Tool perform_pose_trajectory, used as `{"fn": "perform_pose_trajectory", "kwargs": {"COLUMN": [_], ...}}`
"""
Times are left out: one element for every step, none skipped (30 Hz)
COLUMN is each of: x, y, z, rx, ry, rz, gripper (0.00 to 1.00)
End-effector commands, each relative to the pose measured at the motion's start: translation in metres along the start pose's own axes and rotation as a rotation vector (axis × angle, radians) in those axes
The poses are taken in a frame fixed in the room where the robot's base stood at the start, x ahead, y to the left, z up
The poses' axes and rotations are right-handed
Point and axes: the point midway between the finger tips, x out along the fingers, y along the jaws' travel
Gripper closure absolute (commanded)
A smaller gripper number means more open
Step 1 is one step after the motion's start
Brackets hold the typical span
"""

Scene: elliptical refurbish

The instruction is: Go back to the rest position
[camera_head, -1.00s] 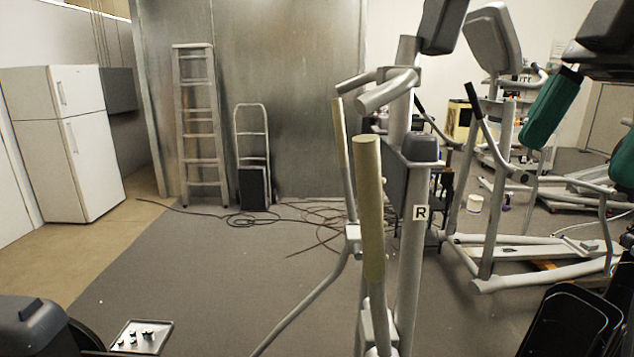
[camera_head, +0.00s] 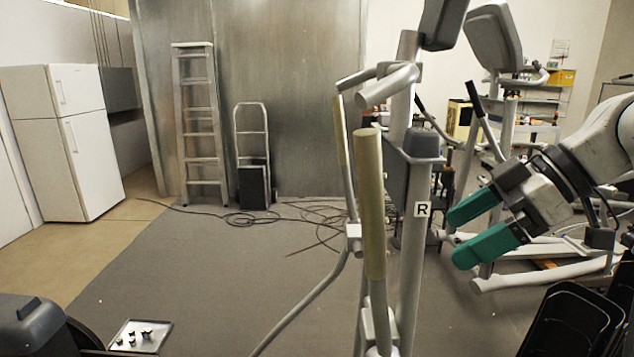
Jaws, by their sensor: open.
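My gripper (camera_head: 462,235) is at the right of the head view, with two green fingers spread apart and pointing left and down. Nothing shows between the fingers. My pale arm comes in from the right edge behind it. The fingertips appear just right of the elliptical machine's upright (camera_head: 411,250), which carries an "R" label; whether they touch it cannot be told, but a gap shows in the picture.
The elliptical's beige handle (camera_head: 370,205) stands in the centre. Another elliptical (camera_head: 505,75) is behind my gripper. Black bins (camera_head: 570,320) are at lower right, and a small tray (camera_head: 141,337) at lower left. A ladder (camera_head: 200,125), hand truck (camera_head: 252,155), cables and fridge (camera_head: 70,140) are behind.

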Motion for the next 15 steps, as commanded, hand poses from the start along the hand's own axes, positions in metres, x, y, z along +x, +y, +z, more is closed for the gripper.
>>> {"fn": "perform_pose_trajectory", "kwargs": {"x": [0.021, 0.031, 0.044, 0.054, 0.064, 0.077, 0.087, 0.097, 0.11, 0.12, 0.13, 0.143, 0.152, 0.162, 0.173], "y": [0.001, 0.003, 0.004, 0.005, 0.005, 0.005, 0.004, 0.003, 0.001, -0.001, -0.004, -0.009, -0.012, -0.017, -0.023], "z": [0.011, 0.018, 0.027, 0.034, 0.041, 0.052, 0.06, 0.068, 0.08, 0.089, 0.099, 0.112, 0.123, 0.133, 0.148], "rx": [0.046, 0.074, 0.116, 0.145, 0.176, 0.219, 0.252, 0.286, 0.331, 0.365, 0.4, 0.447, 0.482, 0.517, 0.564], "ry": [0.03, 0.043, 0.059, 0.069, 0.079, 0.089, 0.096, 0.101, 0.105, 0.106, 0.105, 0.103, 0.1, 0.094, 0.085], "rz": [0.003, 0.011, 0.023, 0.03, 0.039, 0.05, 0.059, 0.066, 0.077, 0.086, 0.094, 0.105, 0.115, 0.124, 0.136], "gripper": [0.0, 0.0, 0.0, 0.0, 0.0, 0.0, 0.0, 0.0, 0.0, 0.0, 0.0, 0.0, 0.0, 0.0, 0.0]}}
